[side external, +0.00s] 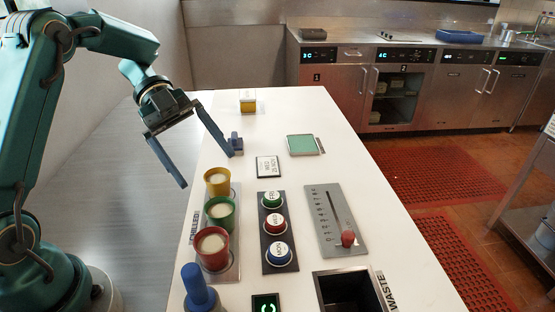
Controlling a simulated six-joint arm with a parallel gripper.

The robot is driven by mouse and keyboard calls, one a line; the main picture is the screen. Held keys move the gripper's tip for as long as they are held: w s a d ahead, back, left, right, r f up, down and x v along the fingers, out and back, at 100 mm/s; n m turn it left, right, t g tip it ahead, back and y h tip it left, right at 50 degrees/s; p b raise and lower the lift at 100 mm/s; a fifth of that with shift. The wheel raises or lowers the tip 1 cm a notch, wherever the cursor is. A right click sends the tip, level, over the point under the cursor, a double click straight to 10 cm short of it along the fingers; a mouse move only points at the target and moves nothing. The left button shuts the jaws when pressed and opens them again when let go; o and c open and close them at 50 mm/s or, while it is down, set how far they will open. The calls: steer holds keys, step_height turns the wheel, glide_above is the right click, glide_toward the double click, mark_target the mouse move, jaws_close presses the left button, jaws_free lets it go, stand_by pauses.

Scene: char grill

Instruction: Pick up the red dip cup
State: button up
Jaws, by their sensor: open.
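The red dip cup (212,248) stands upright on a metal strip at the near left of the white counter, with pale dip inside. It is the nearest of three cups in a row, in front of the green cup (221,213) and the yellow cup (217,181). My gripper (206,170) is open and empty, its two fingers spread wide, above and behind the row near the counter's left edge. It is apart from the red cup.
A blue-topped handle (198,285) stands just in front of the red cup. A button panel (277,265) and a slider plate (328,225) lie to the right. A waste bin opening (347,293) is at the near right. A small blue-grey object (236,144) stands by one finger. The counter's far middle is mostly clear.

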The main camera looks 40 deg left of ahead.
steer(key=s+a+f+n+g, duration=0.1)
steer(key=s+a+f+g, duration=0.1)
steer(key=a+f, duration=0.3)
glide_toward(220, 255)
steer(key=shift+n+h, duration=0.3)
steer(key=shift+n, duration=0.1)
steer(key=x, duration=0.3)
steer(key=f+x, duration=0.1)
steer(key=x, duration=0.3)
steer(key=shift+a, duration=0.15)
steer(key=c, duration=1.5)
